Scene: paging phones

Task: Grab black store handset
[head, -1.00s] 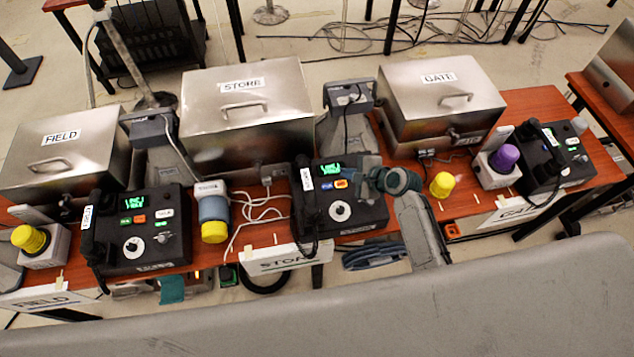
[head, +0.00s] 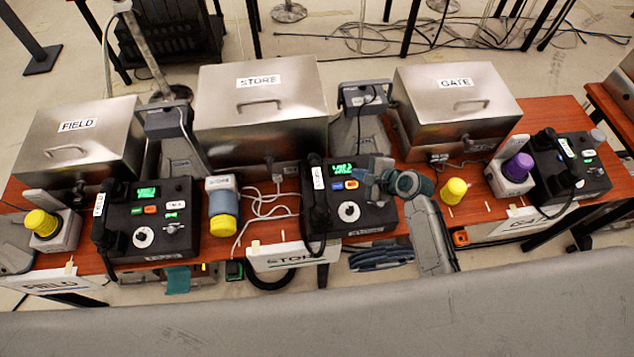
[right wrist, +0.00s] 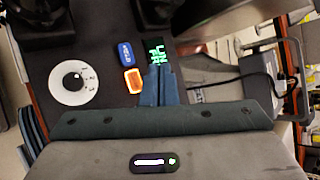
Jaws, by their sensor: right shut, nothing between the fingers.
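The black store handset (head: 316,200), with a white label near its top, rests upright along the left side of the black store phone (head: 375,214). In the right wrist view, dark parts at the top edge look like the handset (right wrist: 195,12), cut off by the frame. My right gripper (head: 362,181) is shut and empty over the right part of the store phone, to the right of the handset and apart from it. Its closed fingers (right wrist: 157,86) show beside the orange and blue buttons and the green screen. My left gripper is not in view.
The store phone's dial (head: 349,211) and buttons lie between gripper and handset. A yellow-capped grey cylinder (head: 222,205) and white cables stand left of the handset. The metal STORE box (head: 260,110) is behind.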

